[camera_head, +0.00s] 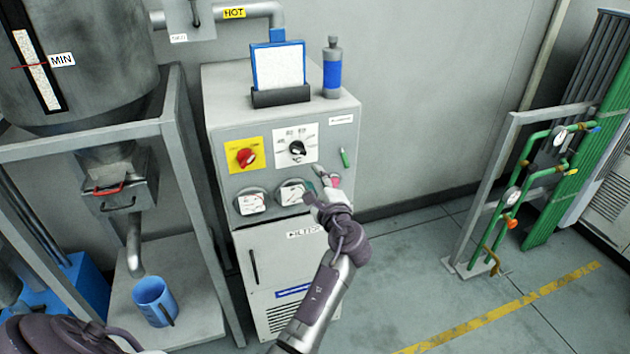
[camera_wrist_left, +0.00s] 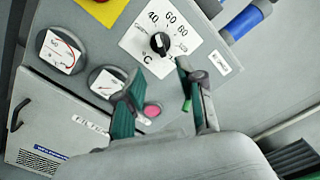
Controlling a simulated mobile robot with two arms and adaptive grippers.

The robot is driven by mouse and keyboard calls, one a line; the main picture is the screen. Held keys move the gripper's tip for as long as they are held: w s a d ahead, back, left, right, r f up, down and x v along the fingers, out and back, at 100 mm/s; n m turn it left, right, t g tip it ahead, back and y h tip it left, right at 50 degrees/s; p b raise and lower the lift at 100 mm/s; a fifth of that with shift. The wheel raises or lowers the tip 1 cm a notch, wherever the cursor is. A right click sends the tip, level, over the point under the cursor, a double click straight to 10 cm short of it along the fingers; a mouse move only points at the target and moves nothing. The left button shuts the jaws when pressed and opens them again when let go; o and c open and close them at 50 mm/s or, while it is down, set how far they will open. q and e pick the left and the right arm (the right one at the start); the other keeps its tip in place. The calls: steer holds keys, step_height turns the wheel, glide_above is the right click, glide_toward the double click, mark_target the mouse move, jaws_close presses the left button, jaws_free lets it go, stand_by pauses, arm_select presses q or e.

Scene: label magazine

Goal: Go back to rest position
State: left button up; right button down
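My left gripper (camera_head: 314,184) is in front of the grey control cabinet (camera_head: 285,195), near the right side of its panel. In the left wrist view its two fingers (camera_wrist_left: 159,72) stand apart with nothing held between them. A pink button (camera_wrist_left: 152,110) shows between the fingers, and a slim green part (camera_wrist_left: 187,104) shows beside the right finger. I cannot tell whether the fingers touch the panel. The black temperature knob (camera_head: 297,148) is just above the gripper. My right gripper is not in view.
The panel also has a red knob (camera_head: 246,157) and two gauges (camera_head: 251,203). A blue cup (camera_head: 153,301) stands at lower left under a pipe. Green piping on a frame (camera_head: 509,199) stands at right. The floor between cabinet and frame (camera_head: 410,240) is clear.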

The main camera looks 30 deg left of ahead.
arm_select(q)
steer(key=shift+d, duration=0.1)
stand_by(0.4)
